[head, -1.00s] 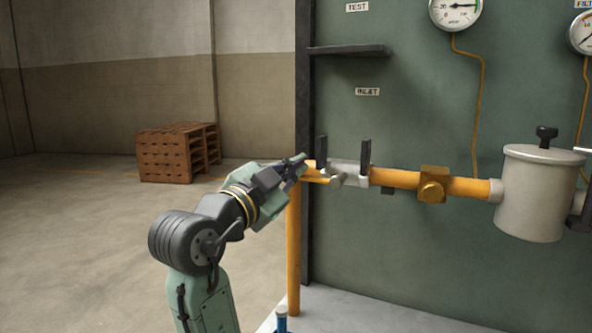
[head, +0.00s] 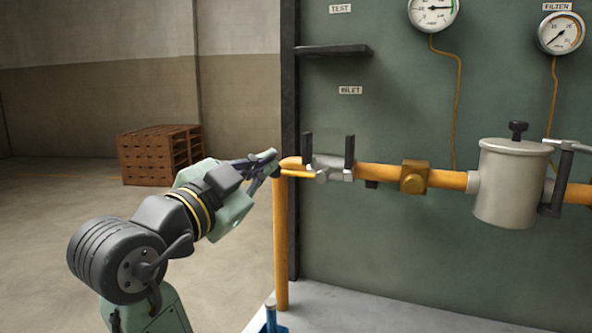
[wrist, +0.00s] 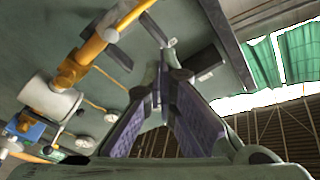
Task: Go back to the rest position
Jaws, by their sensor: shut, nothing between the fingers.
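My gripper (head: 274,160) is shut and empty in the head view. It is at the left end of the yellow pipe (head: 380,173), near the pipe's elbow; the picture does not show clearly whether they touch. In the wrist view the fingers of my gripper (wrist: 163,62) come together at the tips with nothing between them. The pipe (wrist: 130,18) runs along the upper left there. A grey valve (head: 328,170) with dark upright handles sits on the pipe just right of my gripper.
A green panel (head: 420,110) carries a shelf (head: 333,50), gauges (head: 433,12) and a grey filter pot (head: 507,185). A blue object (head: 271,318) stands at the bottom. Wooden pallets (head: 150,155) are stacked at the left. The floor (head: 50,240) on the left is open.

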